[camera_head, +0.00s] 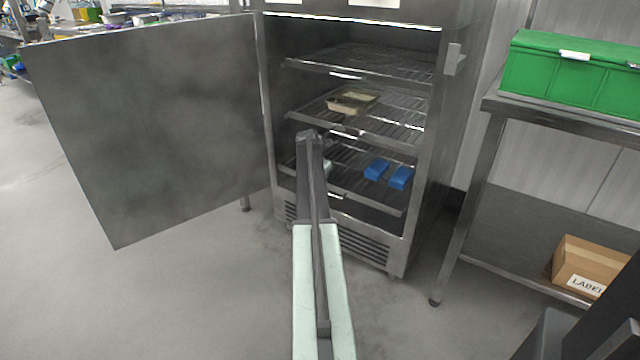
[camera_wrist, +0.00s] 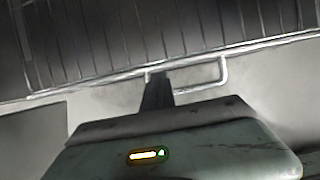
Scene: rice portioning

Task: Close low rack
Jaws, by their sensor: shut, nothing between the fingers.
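The low rack (camera_head: 380,204) is a wire shelf near the bottom of an open steel cabinet (camera_head: 424,165). Blue packs (camera_head: 376,169) lie on its right part. How far it stands out of the cabinet is hard to tell. In the wrist view, the wire rack's front edge (camera_wrist: 100,77) crosses the picture, with a bent-wire handle (camera_wrist: 223,75) on it. My gripper (camera_wrist: 158,82) shows there as a dark, narrow, shut shape at the handle's left end; contact is unclear. In the head view my arm reaches toward the low rack and hides its left part and my fingertips.
The cabinet door (camera_head: 150,125) stands wide open to the left. A middle rack (camera_head: 385,137) above holds a tray (camera_head: 351,101); an upper rack (camera_head: 380,68) looks empty. A steel table (camera_head: 560,117) with a green crate (camera_head: 570,68) stands right. Floor in front is clear.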

